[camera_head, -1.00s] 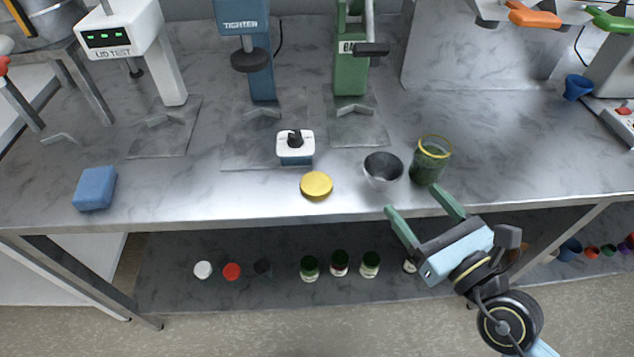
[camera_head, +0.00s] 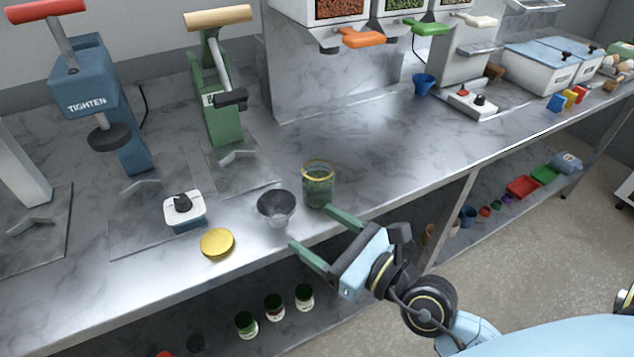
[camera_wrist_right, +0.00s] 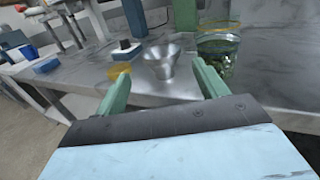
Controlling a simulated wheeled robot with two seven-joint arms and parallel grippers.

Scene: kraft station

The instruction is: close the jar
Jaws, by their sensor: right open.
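An open glass jar (camera_head: 318,187) with a yellow rim and green contents stands upright on the metal table, near its front edge. It also shows in the right wrist view (camera_wrist_right: 218,52), beyond the right fingertip. A yellow lid (camera_head: 217,243) lies flat on the table to the left of the jar; the wrist view shows it partly behind a finger (camera_wrist_right: 119,70). A grey metal funnel (camera_head: 276,207) stands between lid and jar. My right gripper (camera_head: 308,230) is open and empty, in front of the funnel and jar at the table's edge. My left gripper is out of view.
A blue TIGHTEN press (camera_head: 95,100) and a green press (camera_head: 215,95) stand behind. A white-and-blue box with a black knob (camera_head: 184,211) sits beside the lid. Small jars (camera_head: 274,307) stand on the lower shelf. The tabletop right of the jar is clear (camera_head: 400,150).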

